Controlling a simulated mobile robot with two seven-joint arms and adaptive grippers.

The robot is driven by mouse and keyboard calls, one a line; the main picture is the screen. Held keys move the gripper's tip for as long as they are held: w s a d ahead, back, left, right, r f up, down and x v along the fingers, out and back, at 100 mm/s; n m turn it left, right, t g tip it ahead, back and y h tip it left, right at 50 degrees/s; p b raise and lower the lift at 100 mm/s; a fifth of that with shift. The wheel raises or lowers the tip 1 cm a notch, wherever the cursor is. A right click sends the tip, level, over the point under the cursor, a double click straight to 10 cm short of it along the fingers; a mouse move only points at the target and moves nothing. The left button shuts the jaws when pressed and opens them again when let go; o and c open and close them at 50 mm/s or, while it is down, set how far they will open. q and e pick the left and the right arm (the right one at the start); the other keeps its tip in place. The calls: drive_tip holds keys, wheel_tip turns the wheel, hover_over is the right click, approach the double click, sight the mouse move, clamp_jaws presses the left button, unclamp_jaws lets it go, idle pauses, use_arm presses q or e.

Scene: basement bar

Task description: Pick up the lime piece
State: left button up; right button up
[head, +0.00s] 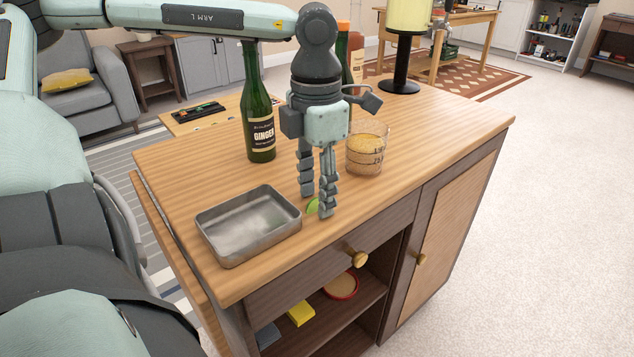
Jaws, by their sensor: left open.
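The lime piece (312,206) is a small green wedge on the wooden counter top, just right of the metal tray. My left gripper (316,204) points straight down over it, with its fingers apart. The lime piece shows between the two fingers, low near the counter, and is partly hidden by the nearer finger. I cannot tell whether a finger touches it. My right gripper is not in view.
An empty metal tray (222,258) sits left of the gripper. A green ginger bottle (260,125) stands behind it. A measuring glass with amber liquid (367,155) is close on the right. The counter (440,130) is clear farther right.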

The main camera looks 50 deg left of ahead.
use_arm(q)
drive_tip(key=shift+c, duration=0.7)
drive_tip(key=c, duration=0.7)
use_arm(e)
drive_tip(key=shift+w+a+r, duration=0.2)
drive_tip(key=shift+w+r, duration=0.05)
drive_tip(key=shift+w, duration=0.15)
use_arm(q)
drive_tip(key=shift+r, duration=0.1)
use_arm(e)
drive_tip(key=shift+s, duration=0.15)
